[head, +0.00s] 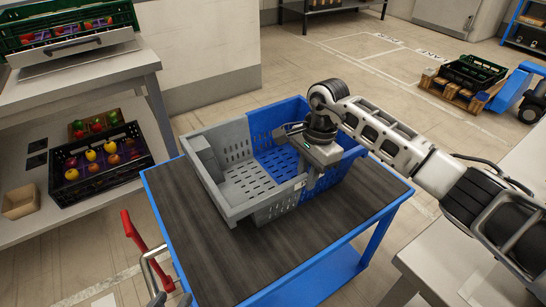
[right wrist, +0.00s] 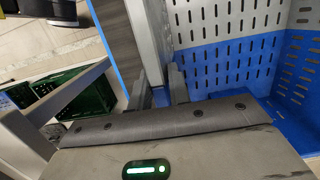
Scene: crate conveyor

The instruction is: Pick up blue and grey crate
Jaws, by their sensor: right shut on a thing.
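The blue and grey crate (head: 215,205) sits on the dark top of a blue-framed cart (head: 215,255). Its left half is grey and its right half is blue, with slotted walls and floor. It looks empty. My right gripper (head: 308,182) reaches over the crate from the right and is shut on its near wall, close to where grey meets blue. In the right wrist view, the two fingers (right wrist: 160,88) straddle the wall's edge, and the slotted inside of the crate (right wrist: 225,62) fills the right side.
A shelf (head: 75,75) at left holds a green crate (head: 68,28) above and a black fruit crate (head: 100,165) below. A red-handled cart part (head: 135,235) stands near the cart's left edge. A grey table (head: 440,260) is at lower right. Open floor lies behind.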

